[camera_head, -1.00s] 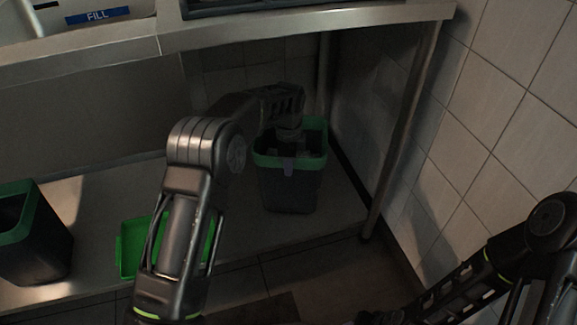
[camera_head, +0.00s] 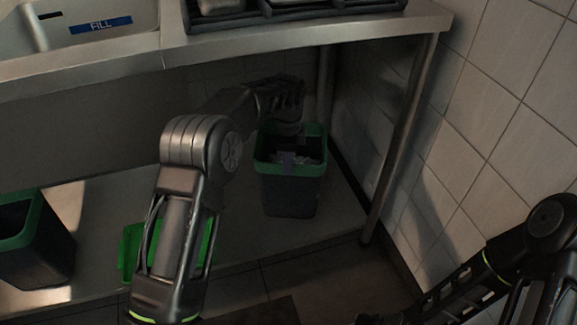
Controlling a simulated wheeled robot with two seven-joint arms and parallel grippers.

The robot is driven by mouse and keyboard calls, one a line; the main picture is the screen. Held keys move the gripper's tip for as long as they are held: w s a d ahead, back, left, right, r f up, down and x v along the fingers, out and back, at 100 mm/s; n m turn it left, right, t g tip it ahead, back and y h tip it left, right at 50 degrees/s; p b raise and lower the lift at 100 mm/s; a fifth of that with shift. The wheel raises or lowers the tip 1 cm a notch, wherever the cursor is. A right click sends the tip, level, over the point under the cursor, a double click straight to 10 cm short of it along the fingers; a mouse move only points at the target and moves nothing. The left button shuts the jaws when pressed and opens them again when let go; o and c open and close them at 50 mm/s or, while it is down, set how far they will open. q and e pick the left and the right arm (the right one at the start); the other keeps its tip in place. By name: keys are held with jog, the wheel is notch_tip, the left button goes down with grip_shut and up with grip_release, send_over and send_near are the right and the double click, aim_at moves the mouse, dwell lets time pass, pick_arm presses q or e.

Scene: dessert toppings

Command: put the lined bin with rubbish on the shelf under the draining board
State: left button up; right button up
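The bin (camera_head: 290,196) has a dark body and a green rim, with pale rubbish inside and a small purple patch at its front rim. It stands upright on the low shelf (camera_head: 325,215) under the draining board (camera_head: 300,32), near the right-hand leg. My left arm reaches in over the shelf. Its gripper (camera_head: 286,127) is at the back of the bin's rim, dark and partly lost in shadow; I cannot see whether its fingers are apart or touching the rim.
Another green-rimmed dark bin (camera_head: 36,245) stands at the left of the shelf. A bright green tray or lid (camera_head: 130,250) lies partly behind my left arm. A metal leg (camera_head: 402,140) and tiled wall (camera_head: 500,120) bound the right side. A rack sits on the board above.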

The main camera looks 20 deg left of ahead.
pick_arm(q)
notch_tip(320, 180, up, 3)
jog(key=shift+s+f+p, duration=0.1)
jog(key=shift+p, duration=0.2)
dwell(0.4)
